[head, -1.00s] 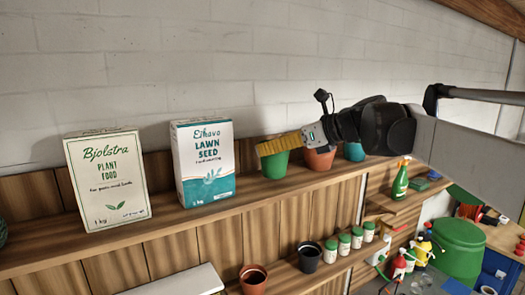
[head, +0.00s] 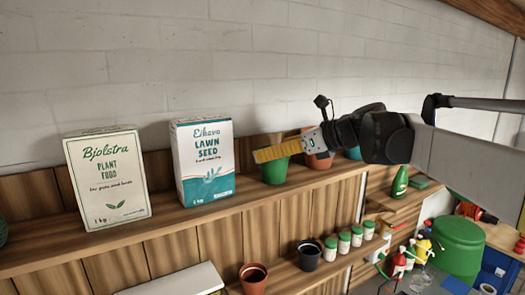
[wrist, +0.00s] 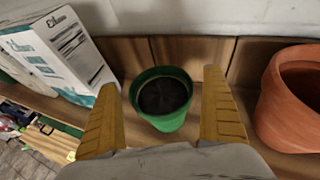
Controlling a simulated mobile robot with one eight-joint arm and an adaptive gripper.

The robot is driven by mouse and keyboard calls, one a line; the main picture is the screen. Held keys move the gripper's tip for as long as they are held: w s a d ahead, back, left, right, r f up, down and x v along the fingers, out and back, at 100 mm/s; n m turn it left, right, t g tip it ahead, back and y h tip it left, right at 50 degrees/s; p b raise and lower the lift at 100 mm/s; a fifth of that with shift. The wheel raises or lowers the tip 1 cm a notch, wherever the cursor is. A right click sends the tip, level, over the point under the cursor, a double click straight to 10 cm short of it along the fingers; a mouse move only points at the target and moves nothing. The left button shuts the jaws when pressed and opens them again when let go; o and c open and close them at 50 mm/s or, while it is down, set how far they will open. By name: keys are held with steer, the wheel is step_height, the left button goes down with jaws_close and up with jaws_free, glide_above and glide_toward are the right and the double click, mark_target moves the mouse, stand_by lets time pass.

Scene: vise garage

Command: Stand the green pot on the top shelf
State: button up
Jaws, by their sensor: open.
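The green pot (head: 275,172) stands upright on the top wooden shelf (head: 150,232), between the lawn seed box and a terracotta pot. In the wrist view the green pot (wrist: 163,115) has dark soil inside and sits between my two yellow fingers. My gripper (head: 262,155) is in front of the pot's rim in the head view and hides part of it. In the wrist view my gripper (wrist: 163,95) is open, with a visible gap between each finger and the pot.
The lawn seed box (head: 204,162) is left of the pot, and the terracotta pot (wrist: 293,98) is close on its right. A plant food box (head: 107,180) stands farther left. Small pots and several green-lidded jars (head: 344,243) stand on the lower shelf.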

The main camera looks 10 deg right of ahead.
steer(key=b+v, duration=0.2)
steer(key=v, duration=0.9)
step_height(320, 180, up, 6)
steer(key=w+m+t+h, duration=0.2)
steer(key=m+t, duration=0.4)
steer(key=m, duration=0.3)
steer(key=s+d+f+m+t+h, duration=0.25)
steer(key=m+h, duration=0.55)
steer(key=m, duration=0.7)
steer(key=s+f+m+g+h, duration=0.1)
steer(key=s+f+m+g, duration=0.2)
steer(key=s+f+m, duration=0.6)
steer(key=s+f+m+g+h, duration=0.2)
steer(key=f+m+g, duration=0.35)
steer(key=f, duration=0.75)
steer(key=s+a+f+m+g+y, duration=0.1)
steer(key=s+a+f+m+y, duration=0.1)
steer(key=s+a+f, duration=0.2)
steer(key=s+a+f+m+g+y, duration=0.2)
steer(key=s+a+f, duration=0.3)
steer(key=f, duration=0.5)
steer(key=shift+s+f+m, duration=0.15)
steer(key=shift+s+m, duration=0.7)
steer(key=shift+a, duration=0.15)
